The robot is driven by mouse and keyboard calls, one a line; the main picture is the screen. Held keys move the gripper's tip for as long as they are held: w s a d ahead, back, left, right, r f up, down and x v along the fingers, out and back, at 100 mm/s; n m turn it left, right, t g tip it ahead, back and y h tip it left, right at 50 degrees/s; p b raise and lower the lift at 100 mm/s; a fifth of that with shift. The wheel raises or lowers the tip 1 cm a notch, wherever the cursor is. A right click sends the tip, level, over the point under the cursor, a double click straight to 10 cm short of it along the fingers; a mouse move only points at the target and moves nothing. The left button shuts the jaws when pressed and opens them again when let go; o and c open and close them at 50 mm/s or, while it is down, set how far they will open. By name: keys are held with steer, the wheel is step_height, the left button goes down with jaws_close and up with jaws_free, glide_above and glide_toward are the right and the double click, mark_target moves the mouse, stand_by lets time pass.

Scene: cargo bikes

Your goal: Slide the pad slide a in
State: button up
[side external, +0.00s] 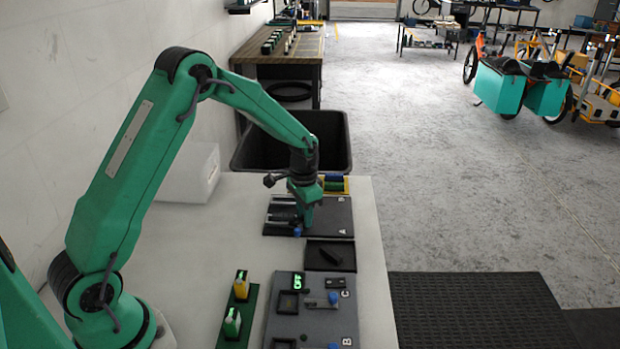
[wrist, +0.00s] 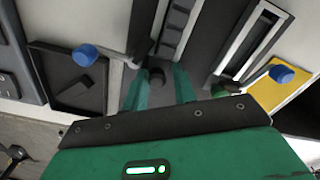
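A dark panel (side external: 338,214) lettered A and B lies on the white table in the side view. In the wrist view, the A channel (wrist: 180,28) runs away from my gripper, and a short dark knob (wrist: 156,77) stands near its close end, probably on pad slide A. My gripper (side external: 306,230) is low over the A side of the panel. In the wrist view, its two green fingers (wrist: 159,82) are apart, one on each side of the knob, with gaps visible. The B channel (wrist: 245,45) is to the right. The slide's body is partly hidden.
A dark tray (side external: 312,256) with a black piece and a grey fixture (side external: 312,325) lie nearer. A black bin (side external: 335,135) stands behind the table.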

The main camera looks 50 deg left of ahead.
steer(key=shift+s+d+f, duration=0.2)
steer(key=shift+s, duration=0.1)
steer(key=shift+r, duration=0.2)
steer(key=shift+w+r, duration=0.15)
steer(key=shift+r, duration=2)
steer(key=shift+w, duration=0.1)
steer(key=w+d+r, duration=0.3)
steer(key=w+d, duration=0.1)
